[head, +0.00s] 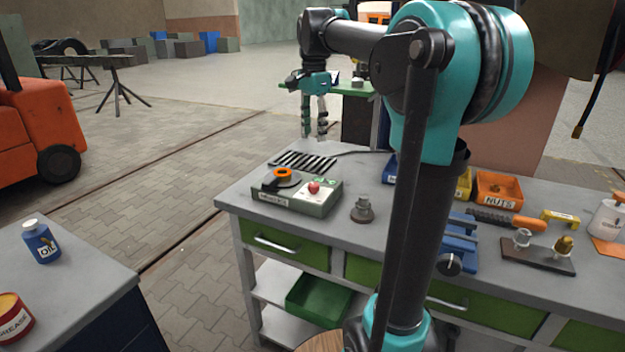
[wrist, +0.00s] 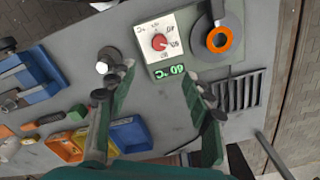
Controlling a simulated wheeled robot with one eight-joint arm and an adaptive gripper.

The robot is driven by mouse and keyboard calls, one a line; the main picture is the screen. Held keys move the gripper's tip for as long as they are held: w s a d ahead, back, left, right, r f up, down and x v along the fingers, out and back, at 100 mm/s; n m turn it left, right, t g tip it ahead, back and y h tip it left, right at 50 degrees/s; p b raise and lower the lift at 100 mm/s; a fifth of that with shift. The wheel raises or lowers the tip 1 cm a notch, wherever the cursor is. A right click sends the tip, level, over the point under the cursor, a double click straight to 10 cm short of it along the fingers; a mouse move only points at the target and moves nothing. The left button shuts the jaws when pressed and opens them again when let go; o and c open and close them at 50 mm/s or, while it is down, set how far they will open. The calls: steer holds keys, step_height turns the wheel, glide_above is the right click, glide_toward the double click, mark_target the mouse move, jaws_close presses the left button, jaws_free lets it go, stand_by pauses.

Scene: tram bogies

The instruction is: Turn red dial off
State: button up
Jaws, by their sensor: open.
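The red dial (head: 314,188) is a round knob on a white panel on top of a grey-green heater box (head: 310,206), which stands at the left end of the workbench. In the wrist view the dial (wrist: 158,42) is ringed by printed marks, and a green lit display (wrist: 170,72) showing a °C reading is beside it. The dial's exact pointer setting is too small to tell. My gripper (head: 314,136) is open and empty, pointing down above and beyond the box. In the wrist view its fingers (wrist: 165,80) are spread on either side of the display, apart from the dial.
An orange ring (head: 283,174) sits on the box beside the dial. A black slotted grille (head: 303,160) lies behind it, and a metal fitting (head: 362,209) stands to its right. Blue, yellow and orange bins (head: 499,189) are farther right on the workbench (head: 300,232).

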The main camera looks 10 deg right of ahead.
mark_target(314, 184)
step_height(314, 184, down, 17)
steer(key=shift+f, duration=0.1)
stand_by(0.4)
steer(key=shift+c, duration=0.2)
steer(key=c, duration=1.1)
